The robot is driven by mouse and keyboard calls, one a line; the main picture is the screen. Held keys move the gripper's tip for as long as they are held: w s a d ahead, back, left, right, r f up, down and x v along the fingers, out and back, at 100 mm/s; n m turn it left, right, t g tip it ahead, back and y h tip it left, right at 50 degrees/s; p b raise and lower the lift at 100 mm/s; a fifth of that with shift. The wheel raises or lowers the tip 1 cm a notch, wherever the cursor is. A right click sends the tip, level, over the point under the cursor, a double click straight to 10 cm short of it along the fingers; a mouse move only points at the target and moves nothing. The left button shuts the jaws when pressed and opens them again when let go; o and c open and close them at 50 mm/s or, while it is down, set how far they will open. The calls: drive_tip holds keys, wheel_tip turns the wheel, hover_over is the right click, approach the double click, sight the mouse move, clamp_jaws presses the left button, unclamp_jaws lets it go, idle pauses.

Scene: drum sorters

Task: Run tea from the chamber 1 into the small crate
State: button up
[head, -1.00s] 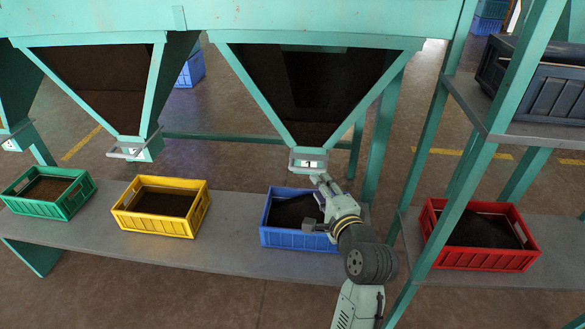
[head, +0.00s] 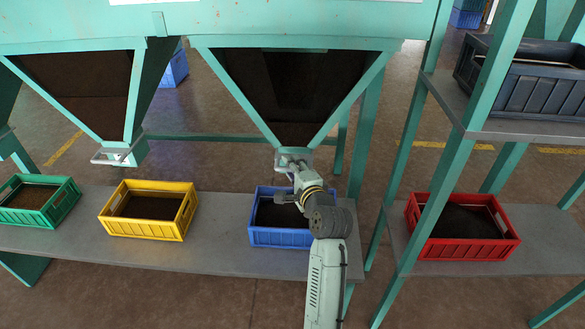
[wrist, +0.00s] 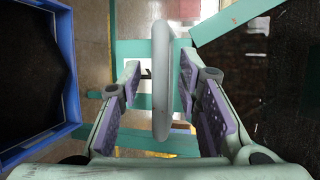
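Chamber 1 (head: 300,135) is a green funnel hopper filled with dark tea, its narrow outlet at the bottom. My gripper (head: 292,160) is up at this outlet and hides its number plate in the head view. In the wrist view the grey handle bar (wrist: 162,110) stands between my two purple-padded fingers, which are apart with gaps on both sides. The white plate (wrist: 143,75) shows behind it. The blue small crate (head: 280,238) stands on the bench beneath chamber 1, with dark contents partly hidden by my arm. Its blue rim also shows in the wrist view (wrist: 70,128).
A yellow crate (head: 148,228) and a green crate (head: 62,214) stand on the bench (head: 215,250) to the left. A red crate (head: 460,252) stands at the right behind a green post (head: 435,190). A dark crate (head: 530,103) sits on the upper shelf. Another hopper (head: 80,90) hangs left.

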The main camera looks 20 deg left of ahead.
clamp_jaws()
idle(0.3)
idle(0.6)
